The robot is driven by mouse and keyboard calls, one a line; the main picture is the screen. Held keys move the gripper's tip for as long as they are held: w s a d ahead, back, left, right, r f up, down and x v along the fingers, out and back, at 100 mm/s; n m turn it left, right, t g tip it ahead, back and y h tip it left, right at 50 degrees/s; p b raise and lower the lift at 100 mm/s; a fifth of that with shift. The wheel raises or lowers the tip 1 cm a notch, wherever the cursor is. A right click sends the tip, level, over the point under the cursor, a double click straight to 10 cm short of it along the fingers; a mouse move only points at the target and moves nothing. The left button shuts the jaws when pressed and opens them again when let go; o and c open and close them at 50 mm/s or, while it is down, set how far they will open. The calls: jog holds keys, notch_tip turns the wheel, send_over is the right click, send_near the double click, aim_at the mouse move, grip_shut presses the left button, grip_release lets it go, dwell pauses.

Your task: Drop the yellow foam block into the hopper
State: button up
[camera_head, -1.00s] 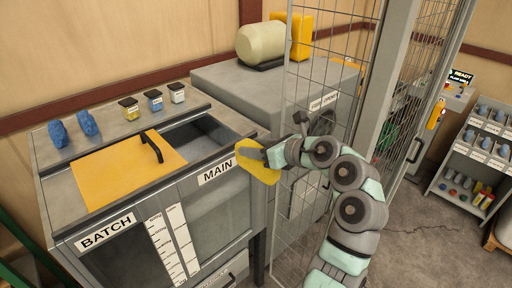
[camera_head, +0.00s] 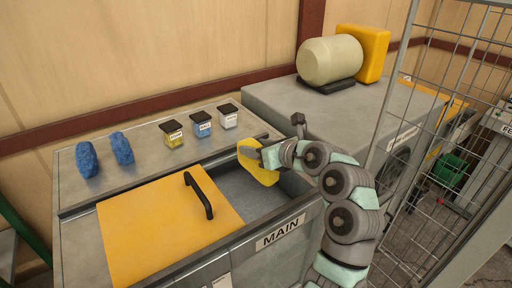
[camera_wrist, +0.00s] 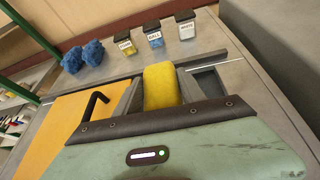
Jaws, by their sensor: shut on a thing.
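The yellow foam block (camera_head: 262,168) is held in my gripper (camera_head: 262,158), which is shut on it. In the head view the block is over the right part of the open hopper, MAIN (camera_head: 238,190). In the wrist view the foam block (camera_wrist: 162,86) sticks out beyond the gripper edge, with the hopper opening (camera_wrist: 206,84) partly showing beside it. How far the block is above or inside the opening is hard to tell. The yellow lid (camera_head: 165,225) with a black handle covers the left part of the top.
Two blue foam pieces (camera_head: 88,160) and three small black-lidded jars (camera_head: 202,124) stand on the rear ledge. A grey machine (camera_head: 345,112) with a cream cylinder (camera_head: 330,62) is behind right. A wire mesh fence (camera_head: 425,130) stands at right.

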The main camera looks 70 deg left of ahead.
jog(key=shift+d, duration=0.1)
jog(key=o, duration=1.4)
jog(key=shift+o, duration=0.2)
jog(key=b+v, duration=0.2)
jog(key=v, duration=0.9)
jog(key=shift+o, duration=0.6)
jog(key=shift+r, duration=0.1)
jog(key=o, duration=0.5)
